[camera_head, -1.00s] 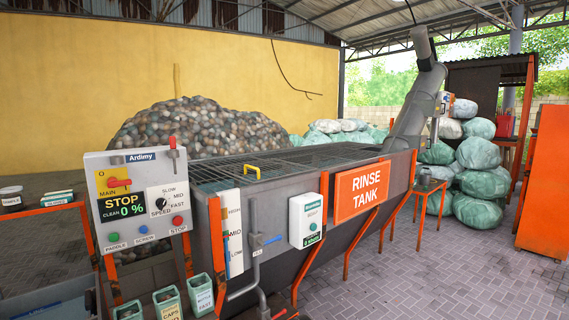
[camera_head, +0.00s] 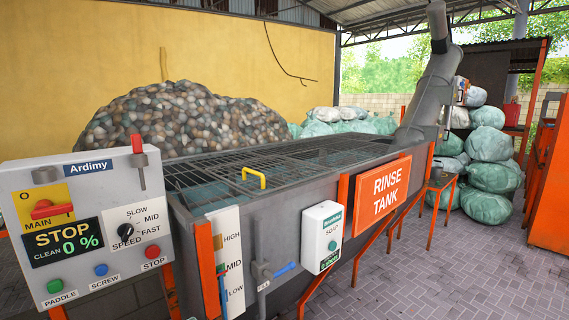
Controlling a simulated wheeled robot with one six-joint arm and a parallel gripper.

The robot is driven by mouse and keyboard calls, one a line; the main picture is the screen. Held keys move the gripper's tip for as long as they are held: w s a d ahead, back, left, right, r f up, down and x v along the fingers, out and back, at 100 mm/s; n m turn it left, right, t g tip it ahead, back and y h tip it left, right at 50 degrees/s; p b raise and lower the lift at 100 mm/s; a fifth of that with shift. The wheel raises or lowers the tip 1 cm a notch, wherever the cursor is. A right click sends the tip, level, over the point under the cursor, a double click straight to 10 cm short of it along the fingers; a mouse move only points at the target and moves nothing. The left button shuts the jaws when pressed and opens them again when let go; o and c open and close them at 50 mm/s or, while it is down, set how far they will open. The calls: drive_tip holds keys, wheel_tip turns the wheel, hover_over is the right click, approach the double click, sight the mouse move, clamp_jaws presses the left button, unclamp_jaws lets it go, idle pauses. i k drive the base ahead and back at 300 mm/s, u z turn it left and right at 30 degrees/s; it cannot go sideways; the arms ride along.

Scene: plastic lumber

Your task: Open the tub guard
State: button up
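The tub guard (camera_head: 285,160) is a dark metal grille lying flat over the top of the grey rinse tank (camera_head: 280,215). It looks shut. A yellow handle (camera_head: 254,175) stands up at its near edge, left of the middle. Bluish water shows dimly through the bars. My gripper is not in view.
A control panel (camera_head: 88,225) stands at the left and shows STOP and 0 %. A soap dispenser (camera_head: 321,236) and an orange sign (camera_head: 384,193) are on the tank's front. A grey tube (camera_head: 430,95) rises at the far end. Paved floor (camera_head: 470,275) is clear at the right.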

sight(244, 170)
drive_tip(key=u, duration=0.2)
drive_tip(key=i, duration=0.85)
drive_tip(key=u, duration=0.5)
